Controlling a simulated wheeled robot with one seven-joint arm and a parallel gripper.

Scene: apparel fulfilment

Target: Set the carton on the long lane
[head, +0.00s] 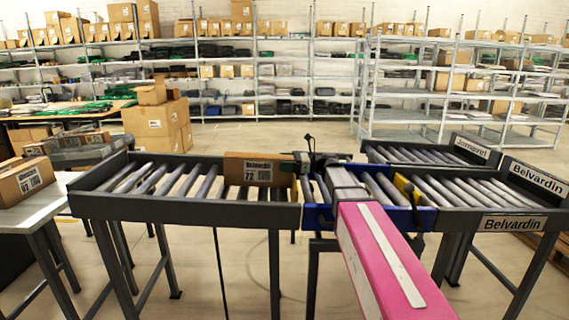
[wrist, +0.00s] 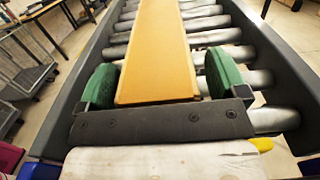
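A brown carton (head: 258,169) with a white printed label on its side lies on the left roller conveyor (head: 180,210), at its right end. In the wrist view the carton's tan top (wrist: 155,50) runs away from me between two green finger pads. My gripper (wrist: 165,82) is open around the carton's near end. The left pad is close against the carton; rollers show in a gap beside the right pad. In the head view my gripper (head: 302,165) is at the carton's right end, partly hidden. The right-hand lanes carry signs: "Belvardin" (head: 515,223) and one further back (head: 471,147).
The right roller lanes (head: 470,192) look empty. A blue-sided section (head: 318,217) lies between the conveyors, behind my pink arm. A table at left holds another labelled carton (head: 27,180). Stacked boxes (head: 157,122) and shelving stand behind, across open floor.

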